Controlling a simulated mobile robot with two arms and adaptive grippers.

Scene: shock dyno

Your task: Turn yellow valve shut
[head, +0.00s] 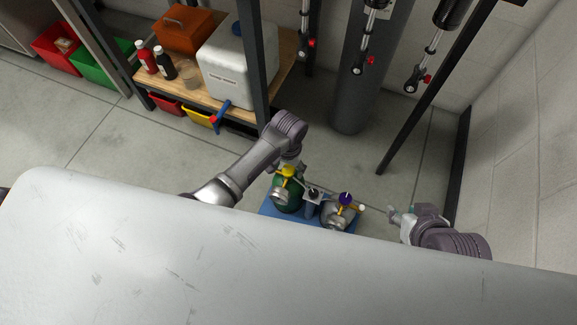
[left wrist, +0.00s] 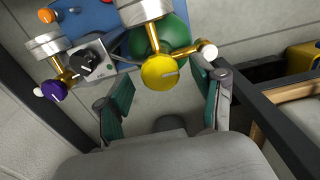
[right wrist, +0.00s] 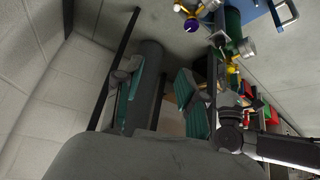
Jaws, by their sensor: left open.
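The yellow valve (head: 287,171) is a round knob with a white pointer line, on a brass stem above a green cylinder (head: 290,205). In the left wrist view the yellow valve (left wrist: 159,73) shows near the fingertips, between the two fingers. My left gripper (left wrist: 166,95) is open around or just short of it; contact cannot be told. In the head view my left gripper (head: 289,162) is partly hidden by its own wrist. My right gripper (head: 403,214) is right of the cylinders, open and empty in the right wrist view (right wrist: 160,95).
A purple valve (head: 345,198) and a small box with a black knob (head: 313,193) stand right of the yellow valve on a blue base (head: 268,211). A wooden shelf (head: 205,95) with a dark post is behind left. Hanging shock absorbers (head: 364,45) are behind right.

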